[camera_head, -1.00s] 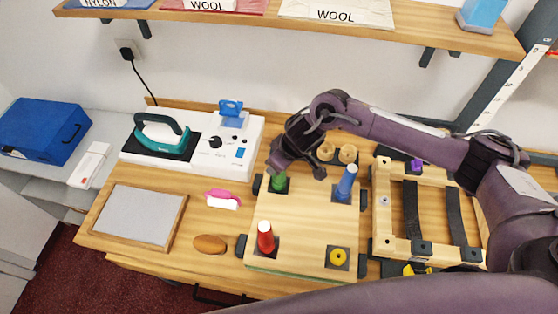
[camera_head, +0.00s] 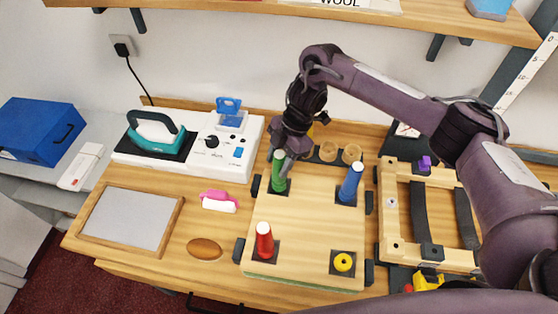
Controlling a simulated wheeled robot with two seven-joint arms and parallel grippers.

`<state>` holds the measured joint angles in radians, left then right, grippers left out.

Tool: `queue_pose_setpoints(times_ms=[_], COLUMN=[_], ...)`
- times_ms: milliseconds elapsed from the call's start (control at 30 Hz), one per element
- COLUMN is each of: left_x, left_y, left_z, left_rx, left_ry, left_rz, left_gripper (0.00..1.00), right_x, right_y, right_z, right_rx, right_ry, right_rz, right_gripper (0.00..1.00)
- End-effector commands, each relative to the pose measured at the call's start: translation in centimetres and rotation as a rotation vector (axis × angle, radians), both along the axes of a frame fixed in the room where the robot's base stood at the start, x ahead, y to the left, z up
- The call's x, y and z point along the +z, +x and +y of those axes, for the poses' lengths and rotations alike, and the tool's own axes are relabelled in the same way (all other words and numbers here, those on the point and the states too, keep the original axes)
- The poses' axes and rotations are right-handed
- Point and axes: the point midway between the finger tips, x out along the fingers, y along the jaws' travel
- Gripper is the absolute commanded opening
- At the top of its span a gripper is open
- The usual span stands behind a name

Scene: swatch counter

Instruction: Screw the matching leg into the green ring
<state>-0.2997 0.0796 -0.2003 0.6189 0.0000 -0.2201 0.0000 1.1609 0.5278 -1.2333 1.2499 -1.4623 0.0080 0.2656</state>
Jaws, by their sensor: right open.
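A wooden board (camera_head: 302,228) lies on the counter with a dark square mount near each corner. A green leg (camera_head: 278,172) stands upright on the back-left mount; the green ring cannot be told apart from its base. A blue leg (camera_head: 351,182) stands at the back right and a red leg (camera_head: 264,241) at the front left. A yellow ring (camera_head: 343,262) at the front right has no leg in it. My right gripper (camera_head: 283,163) points down at the green leg, open, with its fingers beside the leg's upper part; contact cannot be told. My left gripper is not in view.
Left of the board are an iron (camera_head: 156,133), a pink-handled brush (camera_head: 219,200), a brown oval (camera_head: 204,249) and a framed grey pad (camera_head: 130,218). A wooden frame with dark straps (camera_head: 389,213) is at the right. A shelf (camera_head: 300,14) overhangs the back.

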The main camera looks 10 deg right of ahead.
Motion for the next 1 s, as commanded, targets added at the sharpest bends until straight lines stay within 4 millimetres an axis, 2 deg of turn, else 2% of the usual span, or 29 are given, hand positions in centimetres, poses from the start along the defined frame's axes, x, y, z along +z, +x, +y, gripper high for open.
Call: queue_pose_setpoints(times_ms=[367, 500, 667, 1000], left_x=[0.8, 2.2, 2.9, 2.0], left_y=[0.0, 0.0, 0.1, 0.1], left_z=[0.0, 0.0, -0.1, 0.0], left_rx=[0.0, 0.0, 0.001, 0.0], left_ry=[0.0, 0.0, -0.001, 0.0], left_rz=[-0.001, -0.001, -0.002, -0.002], left_gripper=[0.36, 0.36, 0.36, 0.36], right_x=[0.3, 0.7, 0.4, -0.1], right_y=[0.1, 0.2, 0.2, 0.2], right_z=[0.1, 0.1, 0.0, -0.1], right_rx=[0.061, 0.245, 0.474, 0.908], right_ry=[-0.002, -0.004, -0.006, -0.005], right_rz=[-0.001, -0.003, -0.002, -0.003], right_gripper=[0.43, 0.43, 0.43, 0.43])
